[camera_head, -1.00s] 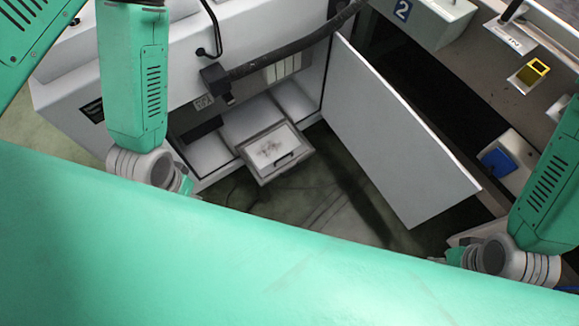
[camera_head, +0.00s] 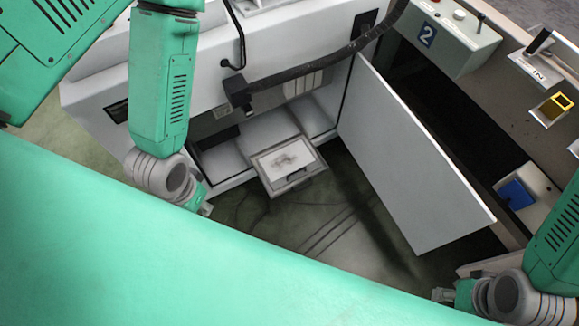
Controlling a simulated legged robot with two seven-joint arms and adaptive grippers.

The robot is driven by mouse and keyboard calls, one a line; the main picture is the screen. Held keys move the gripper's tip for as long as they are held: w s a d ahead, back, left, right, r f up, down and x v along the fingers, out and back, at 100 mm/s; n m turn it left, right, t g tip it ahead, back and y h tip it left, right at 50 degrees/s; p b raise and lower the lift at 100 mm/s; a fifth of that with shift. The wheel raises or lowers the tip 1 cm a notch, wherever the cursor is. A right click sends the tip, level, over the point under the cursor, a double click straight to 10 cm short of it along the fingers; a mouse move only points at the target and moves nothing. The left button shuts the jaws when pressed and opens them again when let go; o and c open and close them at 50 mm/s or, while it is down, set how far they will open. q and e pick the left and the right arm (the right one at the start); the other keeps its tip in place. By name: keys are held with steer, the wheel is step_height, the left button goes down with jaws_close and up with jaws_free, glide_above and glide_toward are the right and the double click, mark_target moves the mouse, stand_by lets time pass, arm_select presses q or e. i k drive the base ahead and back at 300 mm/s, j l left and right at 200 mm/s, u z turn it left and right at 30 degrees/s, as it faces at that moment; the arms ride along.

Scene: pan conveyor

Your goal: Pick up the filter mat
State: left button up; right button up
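A pale, flat panel with a dark smudge (camera_head: 287,159) lies in a grey pulled-out tray (camera_head: 277,191) low in the open white cabinet; it looks like the filter mat. The tray has a dark handle at its front. My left gripper (camera_head: 205,208) is to the left of the tray and lower in the picture, apart from it. My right gripper (camera_head: 440,295) is far to the right, below the cabinet door. Both grippers are small and partly hidden by my green body, so their finger opening is unclear. I see nothing held.
The open cabinet door (camera_head: 410,160) stands between the tray and my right arm. A thick black hose (camera_head: 320,68) crosses above the cabinet opening. A counter with a control box (camera_head: 445,38) and a blue item (camera_head: 515,194) is at right. The floor before the tray is clear.

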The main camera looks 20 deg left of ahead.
mark_target(291, 162)
steer(key=j+z, duration=0.4)
steer(key=i+j+z, duration=0.1)
steer(key=j+z, duration=0.7)
steer(key=l, duration=0.1)
